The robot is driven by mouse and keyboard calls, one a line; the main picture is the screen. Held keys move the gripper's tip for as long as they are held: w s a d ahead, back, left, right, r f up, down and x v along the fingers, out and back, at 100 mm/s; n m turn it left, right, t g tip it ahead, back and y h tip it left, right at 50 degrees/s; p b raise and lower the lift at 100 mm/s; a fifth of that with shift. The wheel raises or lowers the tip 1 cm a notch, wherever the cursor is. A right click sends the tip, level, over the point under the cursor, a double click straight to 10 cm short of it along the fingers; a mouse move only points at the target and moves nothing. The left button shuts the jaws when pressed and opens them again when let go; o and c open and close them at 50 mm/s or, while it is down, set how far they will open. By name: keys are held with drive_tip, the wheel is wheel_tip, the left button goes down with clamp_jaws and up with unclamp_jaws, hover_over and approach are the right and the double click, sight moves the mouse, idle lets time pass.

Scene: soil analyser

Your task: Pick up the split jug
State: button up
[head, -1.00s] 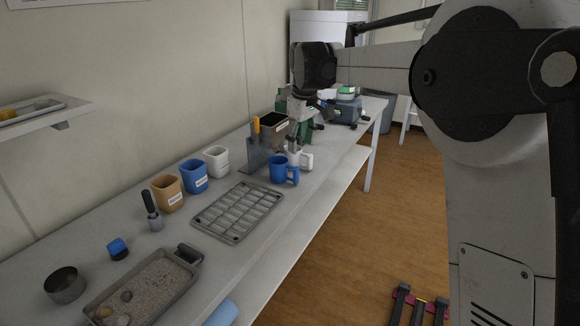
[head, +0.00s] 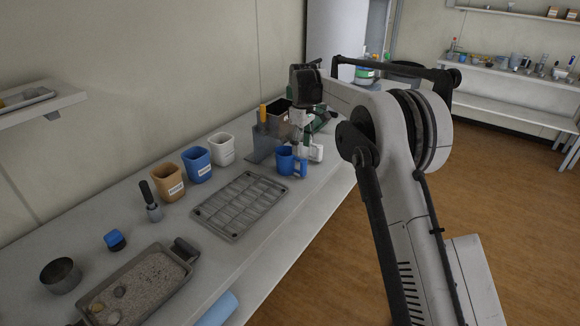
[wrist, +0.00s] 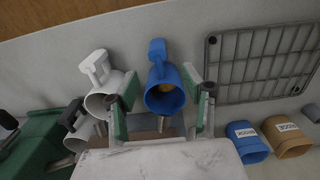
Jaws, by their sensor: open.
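A blue jug (wrist: 165,97) with its handle at the top of the wrist view stands between the two fingers of my gripper (wrist: 159,100). The fingers are open, with green pads, and neither visibly grips it. A white jug (wrist: 105,84) is just left of the left finger, and another pale jug (wrist: 76,128) is further left, partly hidden. I cannot tell from the pictures which is the split jug. In the head view the blue jug (head: 285,160) and white jug (head: 316,153) stand on the bench below my gripper (head: 302,148).
A grey gridded rack (head: 239,205) lies left of the jugs. Blue (head: 197,166), orange (head: 168,182) and white (head: 221,148) labelled cups stand along the wall. A grey holder (head: 262,146) with an orange-handled tool is close behind the jugs. A sand tray (head: 140,285) is at the front.

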sight(301, 170)
wheel_tip(301, 170, down, 11)
drive_tip(key=shift+w+d+r, duration=0.1)
clamp_jaws()
idle(0.7)
